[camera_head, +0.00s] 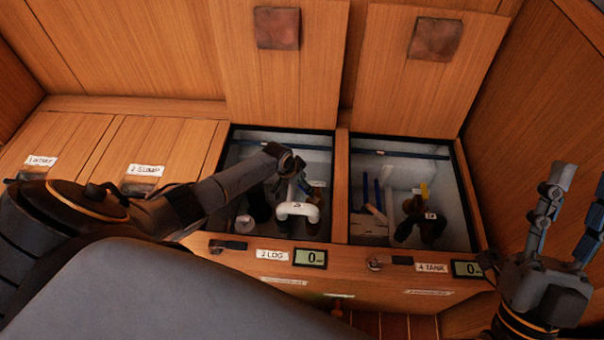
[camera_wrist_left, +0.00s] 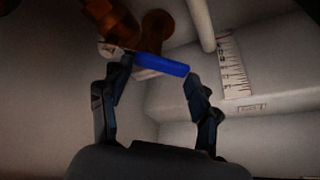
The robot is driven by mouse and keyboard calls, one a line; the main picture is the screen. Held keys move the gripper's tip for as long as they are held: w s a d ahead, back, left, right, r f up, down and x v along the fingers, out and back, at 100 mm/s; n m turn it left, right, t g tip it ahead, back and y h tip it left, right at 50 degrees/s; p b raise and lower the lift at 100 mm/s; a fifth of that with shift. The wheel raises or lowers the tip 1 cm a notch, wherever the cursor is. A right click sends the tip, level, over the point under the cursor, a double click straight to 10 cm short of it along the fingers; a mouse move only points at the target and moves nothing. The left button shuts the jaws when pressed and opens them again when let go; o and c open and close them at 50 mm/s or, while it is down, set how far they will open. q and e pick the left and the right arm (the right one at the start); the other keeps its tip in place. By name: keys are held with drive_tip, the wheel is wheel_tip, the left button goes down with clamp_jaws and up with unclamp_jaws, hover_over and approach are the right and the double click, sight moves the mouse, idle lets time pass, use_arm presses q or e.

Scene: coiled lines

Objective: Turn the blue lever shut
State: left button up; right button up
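The blue lever (camera_wrist_left: 162,64) shows in the left wrist view, beside a brown-orange valve body (camera_wrist_left: 118,25). My left gripper (camera_wrist_left: 158,72) is open, with one fingertip near each end of the lever. Whether either finger touches it cannot be told. In the head view my left arm reaches into the left open bay (camera_head: 340,170), labelled LOG, and its fingers are hard to make out there. I cannot pick out the lever clearly in that view. My right gripper (camera_head: 577,205) is open and empty at the far right, fingers pointing up.
A white pipe (camera_head: 298,211) stands in the left bay. The right bay, labelled TANK, holds dark pipe fittings (camera_head: 420,222) and blue sticks (camera_head: 378,195). Two wooden lids (camera_head: 283,75) (camera_head: 427,80) stand raised behind. A ruler-like scale (camera_wrist_left: 233,67) lies right of the lever.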

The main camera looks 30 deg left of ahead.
use_arm(q)
drive_tip(key=o, duration=0.3)
drive_tip(key=shift+f, duration=0.15)
drive_tip(key=v, duration=1.2)
drive_tip(key=shift+c, duration=0.3)
